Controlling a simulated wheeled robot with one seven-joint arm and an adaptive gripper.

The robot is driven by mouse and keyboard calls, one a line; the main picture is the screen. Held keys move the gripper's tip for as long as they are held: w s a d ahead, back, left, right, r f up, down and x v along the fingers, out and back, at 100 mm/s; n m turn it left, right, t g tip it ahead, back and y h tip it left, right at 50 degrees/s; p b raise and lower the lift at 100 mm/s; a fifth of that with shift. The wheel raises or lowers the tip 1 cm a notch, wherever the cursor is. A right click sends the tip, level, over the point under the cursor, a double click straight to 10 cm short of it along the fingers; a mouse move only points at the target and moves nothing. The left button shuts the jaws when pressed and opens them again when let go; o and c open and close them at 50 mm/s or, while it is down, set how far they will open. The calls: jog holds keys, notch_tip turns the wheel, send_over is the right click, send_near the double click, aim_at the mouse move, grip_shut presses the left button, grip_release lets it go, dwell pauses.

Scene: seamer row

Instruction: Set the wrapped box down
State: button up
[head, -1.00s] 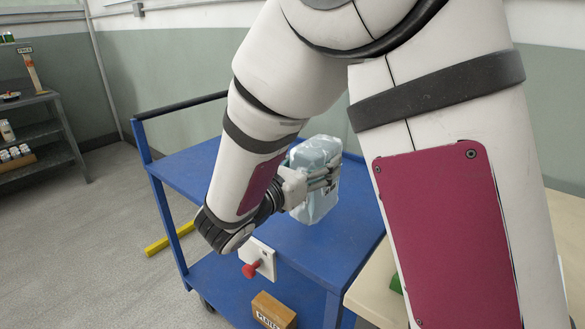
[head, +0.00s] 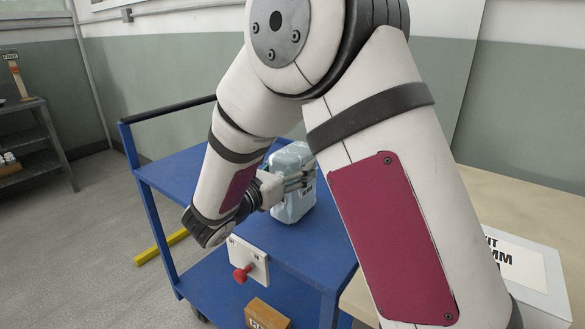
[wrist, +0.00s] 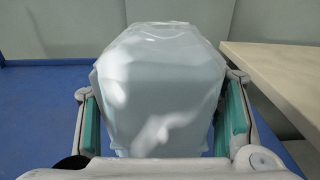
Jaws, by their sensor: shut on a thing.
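The wrapped box (head: 290,205) is pale blue-white under shiny clear wrap. It is upright at the top deck of the blue cart (head: 185,172). My gripper (head: 297,180) is shut on it from the side, with fingers along its faces. In the wrist view the box (wrist: 160,85) fills the middle, between the teal pads of my gripper (wrist: 165,120). The underside of the box is hidden in the wrist view. I cannot tell whether it touches the deck or hangs just above it.
A red button on a white plate (head: 242,255) is on the cart's near side. A wooden box (head: 266,314) is below. A pale table (head: 530,205) with a lettered white box (head: 530,270) stands right. Grey shelves (head: 35,145) stand far left. Bare deck surrounds the wrapped box.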

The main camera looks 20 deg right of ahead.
jog(key=shift+f, duration=0.1)
jog(key=o, duration=1)
jog(key=shift+f, duration=0.1)
jog(key=o, duration=0.6)
jog(key=shift+c, duration=0.2)
jog(key=p+v, duration=0.1)
jog(key=v, duration=1.1)
jog(key=shift+r, duration=0.2)
